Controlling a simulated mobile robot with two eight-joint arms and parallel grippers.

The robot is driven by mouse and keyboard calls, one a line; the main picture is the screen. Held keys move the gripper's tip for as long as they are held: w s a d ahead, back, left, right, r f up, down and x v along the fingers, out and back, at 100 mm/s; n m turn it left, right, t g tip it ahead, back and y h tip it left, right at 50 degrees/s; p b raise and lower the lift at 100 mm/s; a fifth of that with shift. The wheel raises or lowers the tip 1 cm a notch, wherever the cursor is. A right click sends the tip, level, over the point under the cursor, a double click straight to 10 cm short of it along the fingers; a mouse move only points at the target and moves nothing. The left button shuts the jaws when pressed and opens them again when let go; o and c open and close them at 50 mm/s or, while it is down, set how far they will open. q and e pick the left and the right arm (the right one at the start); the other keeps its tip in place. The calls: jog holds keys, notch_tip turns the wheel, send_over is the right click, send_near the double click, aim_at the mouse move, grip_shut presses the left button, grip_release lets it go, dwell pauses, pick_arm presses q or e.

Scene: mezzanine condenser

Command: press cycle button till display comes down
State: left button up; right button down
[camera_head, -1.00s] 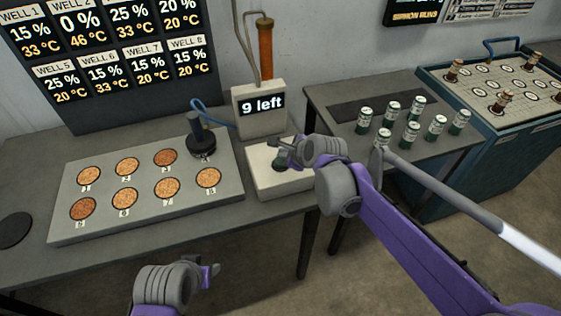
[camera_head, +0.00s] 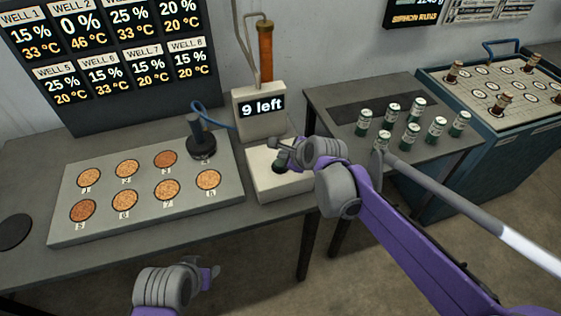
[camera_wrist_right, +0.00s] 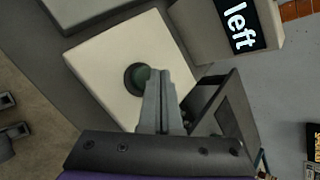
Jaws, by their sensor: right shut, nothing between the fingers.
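The button (camera_head: 279,167) is a small dark green round cap in a dark ring on a white box (camera_head: 262,185). It also shows in the right wrist view (camera_wrist_right: 134,80). My right gripper (camera_head: 279,147) is shut and empty, with its fingertips (camera_wrist_right: 154,72) at the button and partly covering it. I cannot tell whether they touch it or whether it is pressed in. The display (camera_head: 261,107) on the grey box behind reads "9 left". My left gripper (camera_head: 212,276) is low at the front, apart from the table; its jaw state is unclear.
A plate with several numbered wells (camera_head: 146,222) lies to the left, with a black-handled tool (camera_head: 201,143) at its back corner. A board of well readings (camera_head: 105,70) stands behind. Several cans (camera_head: 411,134) stand on a side table to the right. A blue hose runs near the display box.

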dwell(0.8)
jog(key=shift+f+b, duration=0.3)
jog(key=shift+f, duration=0.1)
jog(key=shift+f+b, duration=0.4)
jog(key=shift+f, duration=0.2)
dwell(0.6)
jog(key=shift+r, duration=0.1)
jog(key=shift+r+p, duration=0.7)
jog(key=shift+r, duration=0.2)
jog(key=shift+r, duration=0.1)
jog(key=shift+r+p, duration=1.55)
jog(key=shift+r, duration=0.95)
jog(key=shift+f, duration=0.1)
